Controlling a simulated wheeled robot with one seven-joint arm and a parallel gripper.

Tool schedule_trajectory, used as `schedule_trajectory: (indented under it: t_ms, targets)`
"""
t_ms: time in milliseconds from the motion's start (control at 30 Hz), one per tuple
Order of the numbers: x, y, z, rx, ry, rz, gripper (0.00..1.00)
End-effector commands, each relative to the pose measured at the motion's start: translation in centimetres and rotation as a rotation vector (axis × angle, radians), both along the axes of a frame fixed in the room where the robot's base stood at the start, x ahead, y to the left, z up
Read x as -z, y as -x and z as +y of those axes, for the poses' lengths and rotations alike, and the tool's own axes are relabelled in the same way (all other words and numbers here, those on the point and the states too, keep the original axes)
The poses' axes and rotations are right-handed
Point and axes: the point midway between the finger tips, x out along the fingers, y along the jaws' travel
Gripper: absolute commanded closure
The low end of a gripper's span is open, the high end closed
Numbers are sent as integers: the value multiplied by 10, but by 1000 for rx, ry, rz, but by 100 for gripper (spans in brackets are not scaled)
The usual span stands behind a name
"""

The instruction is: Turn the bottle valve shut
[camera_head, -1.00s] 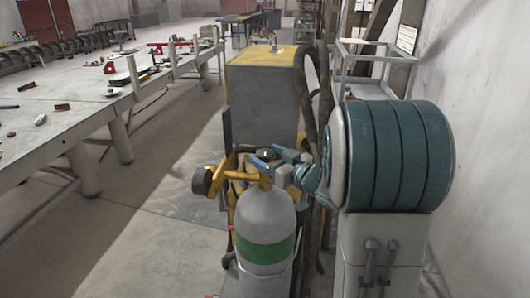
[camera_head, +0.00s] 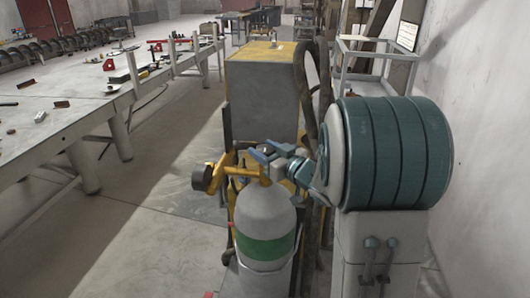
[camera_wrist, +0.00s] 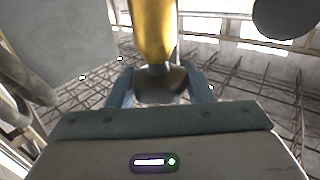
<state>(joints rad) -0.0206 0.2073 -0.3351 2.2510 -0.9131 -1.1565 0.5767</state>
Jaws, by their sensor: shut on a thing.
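The grey gas bottle (camera_head: 266,218) with a green band stands upright at the lower middle of the head view. A yellow valve fitting (camera_head: 236,171) sits on its top, with a dark round end piece (camera_head: 200,178) pointing left. My gripper (camera_head: 262,151) reaches in from the right at the bottle's top, its blue fingers around the valve knob. In the wrist view, the dark valve knob (camera_wrist: 163,82) lies between the two fingers (camera_wrist: 161,88), below the yellow fitting (camera_wrist: 153,28). The gripper is shut on the knob. The knob is mostly hidden in the head view.
A grey and yellow machine box (camera_head: 265,95) with dark hoses (camera_head: 325,85) stands just behind the bottle. A long workbench (camera_head: 75,115) with scattered tools runs along the left. A white wall (camera_head: 480,150) is at the right. The floor (camera_head: 150,225) left of the bottle is clear.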

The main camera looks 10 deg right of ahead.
Motion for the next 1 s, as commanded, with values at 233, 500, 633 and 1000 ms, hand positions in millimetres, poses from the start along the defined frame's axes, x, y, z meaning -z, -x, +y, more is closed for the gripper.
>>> schedule_trajectory:
  t_ms: [233,500,633,1000]
  targets:
    - [5,1,2,120,-3,-2,76]
    - [6,1,2,273,-5,-1,76]
    - [6,1,2,337,-3,0,76]
    - [5,0,1,508,-3,3,76]
